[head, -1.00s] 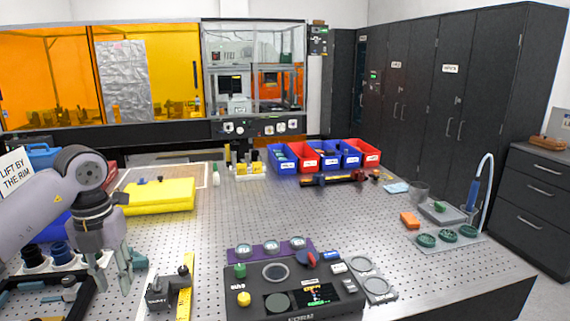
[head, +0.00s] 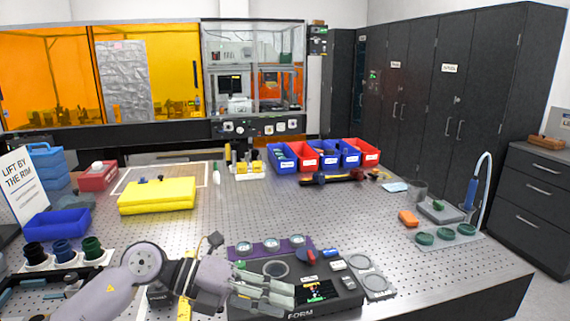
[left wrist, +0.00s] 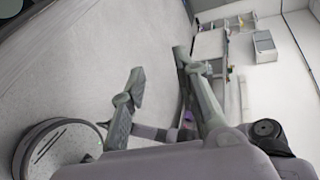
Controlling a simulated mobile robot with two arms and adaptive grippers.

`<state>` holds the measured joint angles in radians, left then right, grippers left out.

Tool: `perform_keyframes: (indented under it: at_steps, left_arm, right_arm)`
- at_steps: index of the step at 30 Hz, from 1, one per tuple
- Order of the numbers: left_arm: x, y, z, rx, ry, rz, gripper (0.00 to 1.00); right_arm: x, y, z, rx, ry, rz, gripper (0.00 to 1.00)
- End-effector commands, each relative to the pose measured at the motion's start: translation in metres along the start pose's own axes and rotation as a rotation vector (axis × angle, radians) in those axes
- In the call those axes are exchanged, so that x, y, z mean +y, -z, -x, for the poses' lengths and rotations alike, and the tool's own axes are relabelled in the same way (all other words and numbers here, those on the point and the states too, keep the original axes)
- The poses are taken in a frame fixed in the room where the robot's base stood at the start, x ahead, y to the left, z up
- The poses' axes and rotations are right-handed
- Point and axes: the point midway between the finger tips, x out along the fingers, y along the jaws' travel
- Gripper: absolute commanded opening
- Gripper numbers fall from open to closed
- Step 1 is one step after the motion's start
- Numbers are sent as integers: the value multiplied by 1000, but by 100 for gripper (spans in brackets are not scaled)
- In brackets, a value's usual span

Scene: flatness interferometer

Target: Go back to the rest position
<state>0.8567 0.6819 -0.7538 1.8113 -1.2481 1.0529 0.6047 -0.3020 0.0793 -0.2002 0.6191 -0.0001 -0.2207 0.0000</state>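My left gripper (head: 290,294) is over the front of the black instrument box (head: 346,299) marked FORM, partly covering its panel. In the left wrist view its fingers (left wrist: 160,62) stand apart with nothing between them, and pale floor shows beyond. The box's red knob (head: 308,256) and small screen (head: 317,291) remain visible. I cannot tell whether the fingers touch the box. My right gripper is in neither view.
A purple tray (head: 237,254) with three round discs lies behind the box. A grey plate (head: 376,284) with two round recesses is to its right. A yellow case (head: 157,196) and blue and red bins (head: 325,160) stand farther back. The middle of the perforated table is clear.

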Motion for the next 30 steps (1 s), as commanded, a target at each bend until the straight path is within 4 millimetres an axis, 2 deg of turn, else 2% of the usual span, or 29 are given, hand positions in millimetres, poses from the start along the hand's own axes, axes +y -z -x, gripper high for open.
perform_keyframes:
  at_steps: [1,3,7,10,13,17,20,22,24,26,27,30]
  left_arm:
    - [-19,5,-12,-31,136,28,28]
    - [-46,4,-17,-99,314,77,28]
    - [-78,-9,-5,-263,609,217,28]
    - [-82,-25,18,-419,793,366,28]
    - [-64,-41,45,-595,934,546,28]
    - [-12,-52,78,-839,1040,822,28]
    - [46,-45,96,-1032,1056,1058,28]
    - [91,-31,104,-1162,1031,1232,28]
    - [137,-7,107,-1284,976,1413,28]
    - [174,20,107,-1379,905,1569,28]
    - [197,41,106,-1435,849,1671,28]
    - [239,95,99,-1538,692,1889,28]
  right_arm:
    - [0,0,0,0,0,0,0]
    - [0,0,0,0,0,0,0]
    - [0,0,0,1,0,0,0]
    - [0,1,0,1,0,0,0]
    - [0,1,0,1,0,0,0]
    - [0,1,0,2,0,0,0]
    - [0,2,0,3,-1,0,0]
    - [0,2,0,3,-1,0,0]
    - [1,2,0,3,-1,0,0]
    - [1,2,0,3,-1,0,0]
    - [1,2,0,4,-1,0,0]
    - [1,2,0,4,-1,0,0]
